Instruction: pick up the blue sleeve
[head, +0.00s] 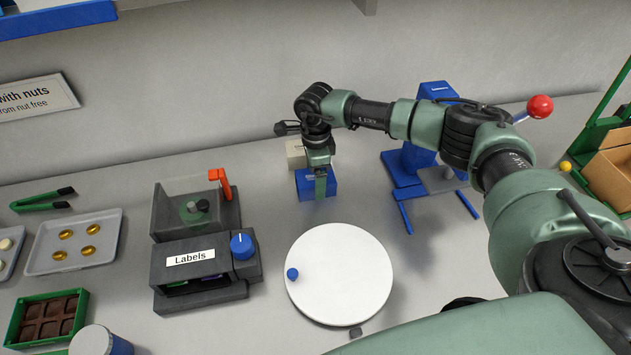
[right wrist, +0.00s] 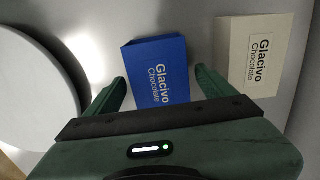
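The blue sleeve (head: 331,188) stands on the counter near the back wall, under my right arm. In the right wrist view the blue sleeve (right wrist: 157,62) carries the print "Glacivo Chocolate". My right gripper (head: 320,187) points down at it, and one finger hides part of its front. In the right wrist view the right gripper (right wrist: 161,77) is open, with one finger on each side of the sleeve's near end. A gap shows at the left finger and a gap at the right finger. My left gripper is not in view.
A cream sleeve (right wrist: 257,52) stands close beside the blue one, just beyond the right finger; it also shows in the head view (head: 295,153). A white turntable (head: 345,275) is in front, a label box (head: 205,270) to the left, a blue stand (head: 402,172) to the right.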

